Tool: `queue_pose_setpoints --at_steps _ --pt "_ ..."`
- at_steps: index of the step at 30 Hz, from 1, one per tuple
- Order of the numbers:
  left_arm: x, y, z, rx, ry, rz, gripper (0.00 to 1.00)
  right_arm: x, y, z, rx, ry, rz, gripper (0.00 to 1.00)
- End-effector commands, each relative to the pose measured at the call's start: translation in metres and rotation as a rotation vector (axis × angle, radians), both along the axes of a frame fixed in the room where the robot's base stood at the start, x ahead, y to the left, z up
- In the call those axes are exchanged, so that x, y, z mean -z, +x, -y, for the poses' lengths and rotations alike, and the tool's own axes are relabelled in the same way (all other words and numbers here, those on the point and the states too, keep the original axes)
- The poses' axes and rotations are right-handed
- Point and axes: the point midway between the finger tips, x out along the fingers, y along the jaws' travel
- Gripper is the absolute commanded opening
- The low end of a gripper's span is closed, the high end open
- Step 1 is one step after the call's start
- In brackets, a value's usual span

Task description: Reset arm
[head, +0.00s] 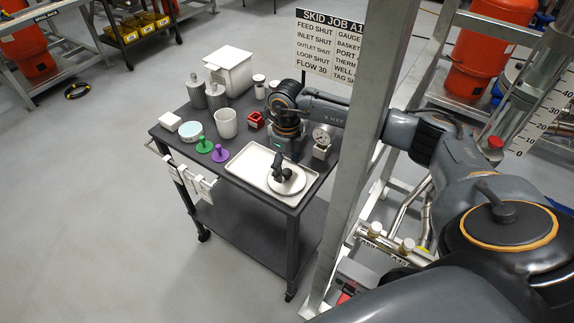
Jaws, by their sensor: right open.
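My right arm comes in from the right and reaches past the steel post to the cart. My right gripper (281,170) points down over the white tray (247,168) at the cart's front right. Its dark fingers show small, just above or in front of a white round dish (293,186) on the tray. I cannot tell whether they touch the dish. The gripper is open, and I see nothing held in it. My left gripper is not in view.
The dark cart (180,137) also carries a white box (229,70), grey bottles, a white cup (227,124), green (204,146) and purple (217,153) knobs, red blocks and a gauge (321,138). A steel post (353,150) stands close to my arm.

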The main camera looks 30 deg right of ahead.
Motion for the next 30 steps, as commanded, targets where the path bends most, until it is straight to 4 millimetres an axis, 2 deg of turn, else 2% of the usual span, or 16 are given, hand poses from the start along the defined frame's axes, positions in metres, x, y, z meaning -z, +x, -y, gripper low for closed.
queue_pose_setpoints --at_steps 3,21,30 --pt "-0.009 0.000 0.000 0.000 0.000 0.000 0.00 -0.013 0.000 0.000 0.000 -0.001 0.001 0.69" --pt "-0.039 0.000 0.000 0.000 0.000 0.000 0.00 -0.062 0.000 0.000 0.001 0.000 0.001 0.69" --pt "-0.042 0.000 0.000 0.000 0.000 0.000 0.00 -0.068 0.000 0.000 0.000 0.000 0.001 0.69"
